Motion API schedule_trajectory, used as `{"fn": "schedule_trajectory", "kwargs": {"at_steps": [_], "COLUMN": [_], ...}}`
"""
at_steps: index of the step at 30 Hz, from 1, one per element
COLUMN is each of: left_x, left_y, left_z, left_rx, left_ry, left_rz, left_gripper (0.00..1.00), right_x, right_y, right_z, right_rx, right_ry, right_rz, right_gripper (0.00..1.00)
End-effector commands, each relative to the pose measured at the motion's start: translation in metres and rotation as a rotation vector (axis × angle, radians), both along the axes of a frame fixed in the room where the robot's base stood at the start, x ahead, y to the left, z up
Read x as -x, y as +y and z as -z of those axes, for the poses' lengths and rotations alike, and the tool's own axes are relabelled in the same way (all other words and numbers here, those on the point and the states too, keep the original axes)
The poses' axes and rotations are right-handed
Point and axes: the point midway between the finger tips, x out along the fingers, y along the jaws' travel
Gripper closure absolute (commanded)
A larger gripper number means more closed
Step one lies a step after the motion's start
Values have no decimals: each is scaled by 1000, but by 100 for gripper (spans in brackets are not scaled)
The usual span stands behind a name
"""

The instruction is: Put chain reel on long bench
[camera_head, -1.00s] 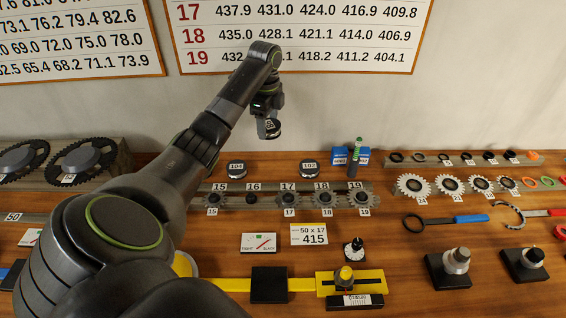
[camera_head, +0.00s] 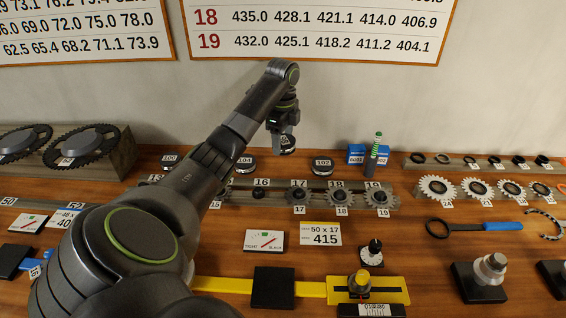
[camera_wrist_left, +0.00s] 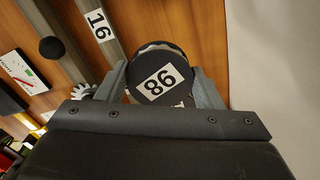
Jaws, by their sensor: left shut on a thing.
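My left gripper (camera_head: 283,138) is shut on a small dark chain reel (camera_head: 287,144) with a white label. In the left wrist view the reel (camera_wrist_left: 160,85) sits between the two fingers (camera_wrist_left: 161,90), and its label looks like 98. In the head view it is held above the back of the wooden bench (camera_head: 225,295), near the wall, apart from the surface. Similar reels stand on the bench below: 104 (camera_head: 245,165), 102 (camera_head: 322,166) and 100 (camera_head: 170,160), partly hidden by my arm. My right gripper is out of view.
A sprocket rail (camera_head: 228,184) runs in front of the reels. Blue boxes (camera_head: 356,153) and a green-topped bottle (camera_head: 375,150) stand right of reel 102. A yellow gauge (camera_head: 230,285) lies at the front. Bare wood shows between reels 104 and 102.

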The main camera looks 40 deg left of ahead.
Motion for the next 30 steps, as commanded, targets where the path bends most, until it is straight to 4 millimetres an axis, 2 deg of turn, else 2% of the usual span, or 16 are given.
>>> {"fn": "schedule_trajectory", "kwargs": {"at_steps": [1,15,27,28,30], "left_x": [0,0,0,0,0], "left_y": [0,0,0,0,0], "left_z": [10,72,79,80,80], "left_rx": [1,1,-1,-1,-1], "left_ry": [2,0,-1,1,0], "left_rz": [0,0,0,0,0], "left_gripper": [75,75,75,38,29], "right_x": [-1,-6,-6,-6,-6], "right_y": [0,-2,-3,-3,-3], "right_z": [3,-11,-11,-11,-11], "right_rx": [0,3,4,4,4], "right_ry": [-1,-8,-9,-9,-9], "right_rz": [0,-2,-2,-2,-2], "right_gripper": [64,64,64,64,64]}}
